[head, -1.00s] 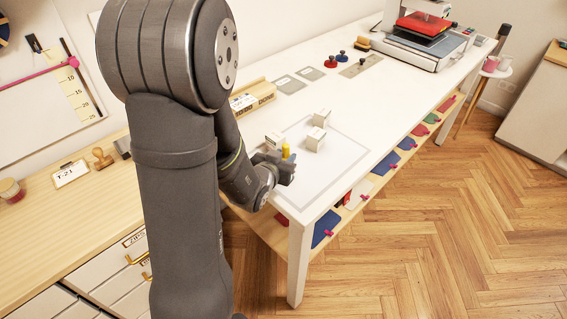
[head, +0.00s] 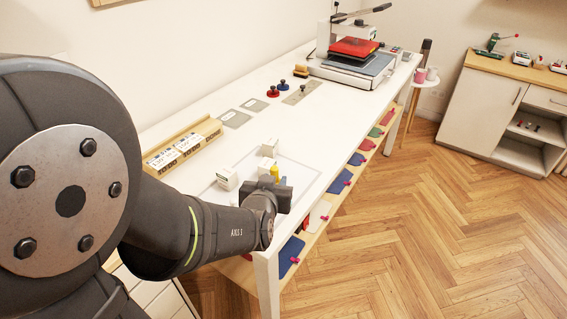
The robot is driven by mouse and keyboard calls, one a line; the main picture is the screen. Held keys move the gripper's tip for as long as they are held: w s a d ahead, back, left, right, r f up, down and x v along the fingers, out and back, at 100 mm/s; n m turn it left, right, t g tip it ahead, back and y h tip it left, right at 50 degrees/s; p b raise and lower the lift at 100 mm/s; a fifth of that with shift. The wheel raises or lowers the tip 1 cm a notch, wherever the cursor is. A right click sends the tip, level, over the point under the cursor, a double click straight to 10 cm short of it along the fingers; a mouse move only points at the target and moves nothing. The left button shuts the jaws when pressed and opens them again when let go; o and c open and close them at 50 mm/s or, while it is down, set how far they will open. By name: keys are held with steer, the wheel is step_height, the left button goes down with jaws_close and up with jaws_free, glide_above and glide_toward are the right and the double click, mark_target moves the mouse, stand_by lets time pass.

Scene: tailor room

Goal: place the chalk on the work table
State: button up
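The chalk appears to be the small yellow piece (head: 275,171) standing up at the tip of my gripper (head: 275,184) in the head view. My gripper seems shut on its lower part, which the dark fingers hide. Both are over the near end of the long white work table (head: 325,120), by a grey outlined rectangle. Whether the chalk touches the tabletop cannot be told from this angle.
Small white boxes (head: 227,177) stand just left of and behind the chalk. A wooden rack (head: 183,145) lies along the left edge. Grey plates, red and blue knobbed pieces and a heat press (head: 350,58) stand farther back. The front right tabletop is clear.

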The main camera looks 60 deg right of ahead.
steer(key=w+d+r+n+t+y, duration=0.2)
steer(key=d+r+n, duration=0.15)
steer(key=d, duration=0.55)
steer(key=w+d+r+n+t+y, duration=0.2)
steer(key=d+r+t+y, duration=0.15)
steer(key=d, duration=0.55)
steer(key=w+d+r+n+t+y, duration=0.1)
steer(key=w+d+r+n+t, duration=0.2)
steer(key=d, duration=0.6)
steer(key=s+d+f+n+y, duration=0.5)
steer(key=s+f+y, duration=0.1)
steer(key=s+f, duration=0.55)
glide_above(318, 149)
step_height(318, 149, down, 6)
steer(key=shift+w+f, duration=0.1)
steer(key=shift+f, duration=1.95)
steer(key=shift+f, duration=0.15)
